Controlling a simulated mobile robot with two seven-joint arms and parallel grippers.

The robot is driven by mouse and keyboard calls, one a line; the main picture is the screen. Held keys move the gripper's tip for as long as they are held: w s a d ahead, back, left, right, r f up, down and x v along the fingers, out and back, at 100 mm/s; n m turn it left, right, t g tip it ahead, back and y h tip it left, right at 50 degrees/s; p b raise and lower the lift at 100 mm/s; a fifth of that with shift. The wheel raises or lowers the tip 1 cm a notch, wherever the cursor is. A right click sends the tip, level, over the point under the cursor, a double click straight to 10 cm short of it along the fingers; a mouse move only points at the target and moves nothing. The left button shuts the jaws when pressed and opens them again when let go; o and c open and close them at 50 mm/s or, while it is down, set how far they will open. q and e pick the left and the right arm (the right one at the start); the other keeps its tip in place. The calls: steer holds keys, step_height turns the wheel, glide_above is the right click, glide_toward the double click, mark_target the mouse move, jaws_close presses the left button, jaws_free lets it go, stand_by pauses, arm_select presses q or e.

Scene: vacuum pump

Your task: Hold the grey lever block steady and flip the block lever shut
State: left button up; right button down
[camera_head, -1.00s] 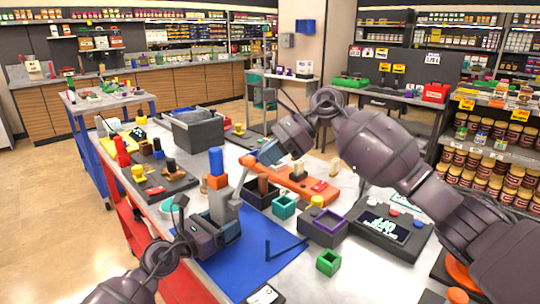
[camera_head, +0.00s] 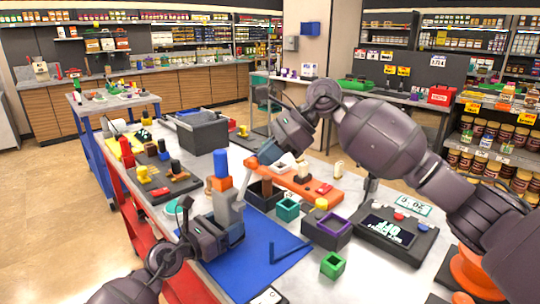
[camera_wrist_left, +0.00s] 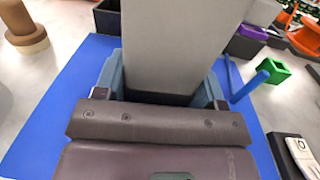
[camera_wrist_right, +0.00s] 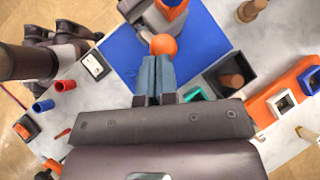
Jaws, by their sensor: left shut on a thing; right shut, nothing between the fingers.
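The grey lever block (camera_head: 228,206) stands upright on the blue mat (camera_head: 268,256), with an orange part (camera_head: 219,183) and a blue upright piece (camera_head: 221,160) at its top. My left gripper (camera_head: 228,226) is shut on its lower part. In the left wrist view the grey block (camera_wrist_left: 178,45) rises between the fingers. My right gripper (camera_head: 254,163) is shut and empty, just right of the block's top. In the right wrist view an orange ball (camera_wrist_right: 163,45) shows right at its fingertips (camera_wrist_right: 157,60); I cannot tell whether they touch. The block's lower part is hidden by my left gripper.
The mat's front part is largely clear.

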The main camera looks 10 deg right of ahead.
steer(key=shift+s+a+r+n+t+h, duration=0.3)
steer(key=shift+s+a+r+t+h, duration=0.3)
steer(key=shift+a+h, duration=0.25)
steer(key=s+a+n+t+h, duration=0.1)
steer(key=s+a+t+h, duration=0.3)
steer(key=a, duration=0.3)
steer(key=shift+s+r+n+h, duration=0.15)
steer(key=shift+s+n+h, duration=0.25)
steer(key=shift+s+h, duration=0.35)
steer(key=shift+w, duration=0.1)
steer(key=shift+r, duration=0.85)
